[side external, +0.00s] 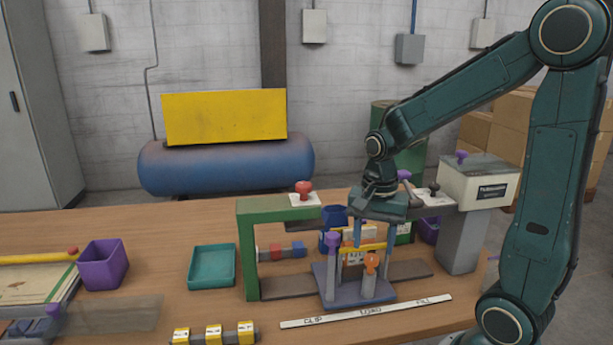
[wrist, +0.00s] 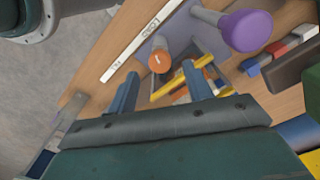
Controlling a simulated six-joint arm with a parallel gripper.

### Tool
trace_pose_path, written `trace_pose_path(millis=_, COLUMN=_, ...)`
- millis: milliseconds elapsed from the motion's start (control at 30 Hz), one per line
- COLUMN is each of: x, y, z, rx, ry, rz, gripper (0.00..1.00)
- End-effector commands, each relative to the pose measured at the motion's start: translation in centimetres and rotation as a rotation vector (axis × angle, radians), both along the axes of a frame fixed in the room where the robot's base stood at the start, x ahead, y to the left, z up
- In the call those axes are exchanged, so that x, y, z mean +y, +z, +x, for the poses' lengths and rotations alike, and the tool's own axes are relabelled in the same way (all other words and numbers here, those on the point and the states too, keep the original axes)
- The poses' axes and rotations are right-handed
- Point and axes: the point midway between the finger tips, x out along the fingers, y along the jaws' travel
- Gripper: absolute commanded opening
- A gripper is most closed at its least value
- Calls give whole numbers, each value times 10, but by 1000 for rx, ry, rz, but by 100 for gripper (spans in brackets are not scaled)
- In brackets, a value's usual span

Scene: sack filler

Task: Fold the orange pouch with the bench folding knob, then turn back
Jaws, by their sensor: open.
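My gripper (side external: 374,243) is open and points down over the blue-grey stand on the bench. In the wrist view its two blue fingers (wrist: 161,69) are spread apart with nothing clearly held between them. An orange-topped knob (side external: 371,261) on a grey post stands at the front of the stand; it also shows in the wrist view (wrist: 158,62). A purple-topped knob (side external: 332,240) stands to its left, large in the wrist view (wrist: 245,30). A yellow bar (wrist: 190,78) lies close to the fingers. I cannot clearly make out the orange pouch; the gripper and posts partly hide the stand's middle.
A green frame (side external: 247,250) with a red knob (side external: 304,188) stands left of the stand. A teal tray (side external: 212,268) and a purple bin (side external: 102,264) are farther left. A white labelled strip (side external: 365,311) lies in front. A grey-white box (side external: 479,180) stands right.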

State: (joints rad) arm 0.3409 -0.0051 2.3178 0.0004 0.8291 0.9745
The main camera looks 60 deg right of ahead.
Motion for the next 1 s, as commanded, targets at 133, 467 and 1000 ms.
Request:
trace_pose_path(millis=133, x=0, y=-17, z=0, rx=3, ry=0, rz=1, gripper=51)
trace_pose_path(millis=467, x=0, y=-32, z=0, rx=1, ry=0, rz=1, gripper=51)
trace_pose_path(millis=1000, x=0, y=-32, z=0, rx=0, ry=1, rz=0, gripper=6)
